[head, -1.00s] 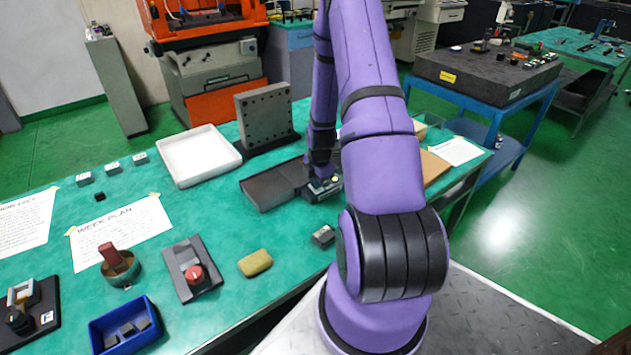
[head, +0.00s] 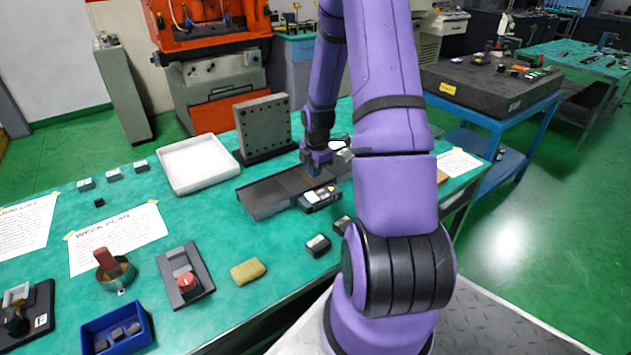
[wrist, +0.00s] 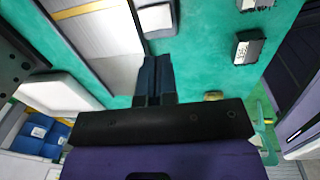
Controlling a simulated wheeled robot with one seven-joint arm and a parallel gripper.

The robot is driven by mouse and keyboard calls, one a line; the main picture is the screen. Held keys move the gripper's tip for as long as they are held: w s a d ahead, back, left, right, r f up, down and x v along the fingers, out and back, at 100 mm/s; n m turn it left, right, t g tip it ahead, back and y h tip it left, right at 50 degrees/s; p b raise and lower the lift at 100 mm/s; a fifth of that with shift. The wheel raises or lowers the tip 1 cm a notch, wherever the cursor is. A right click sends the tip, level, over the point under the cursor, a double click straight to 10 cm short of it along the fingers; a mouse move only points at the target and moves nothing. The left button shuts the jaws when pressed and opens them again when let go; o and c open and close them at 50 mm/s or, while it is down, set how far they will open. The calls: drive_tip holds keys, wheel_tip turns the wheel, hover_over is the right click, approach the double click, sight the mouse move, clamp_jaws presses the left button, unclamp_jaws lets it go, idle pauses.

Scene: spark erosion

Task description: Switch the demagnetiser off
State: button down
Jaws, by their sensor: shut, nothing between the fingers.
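The demagnetiser (head: 268,194) is a long, flat dark grey unit on the green bench. A small control box (head: 320,198) with light buttons sits at its front edge; the switch's position is too small to read. My gripper (head: 314,170) is above the far right part of the unit, just behind the control box, and I cannot tell whether it touches. In the wrist view my gripper's dark fingers (wrist: 154,75) are together and empty. The plate (wrist: 100,42) with a yellow stripe lies beyond them, and a pale part of the control box (wrist: 155,16) shows at the top.
Small dark blocks (head: 318,245) lie in front of the unit. A yellow sponge-like block (head: 248,271), a red-knobbed box (head: 186,281) and a blue bin (head: 118,330) are to the left. A white tray (head: 195,164) and an upright drilled plate (head: 263,126) stand behind.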

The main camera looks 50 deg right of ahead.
sight(310, 194)
drive_tip(key=shift+s+r, duration=0.15)
drive_tip(key=shift+r, duration=1.05)
drive_tip(key=shift+s+r, duration=0.1)
drive_tip(key=shift+r, duration=1.05)
drive_tip(key=shift+w+d, duration=0.2)
drive_tip(key=shift+w, duration=0.5)
drive_tip(key=f, duration=0.4)
drive_tip(key=w+f, duration=0.1)
drive_tip(key=f, duration=0.9)
drive_tip(key=shift+w+d, duration=0.2)
drive_tip(key=shift+w, duration=0.15)
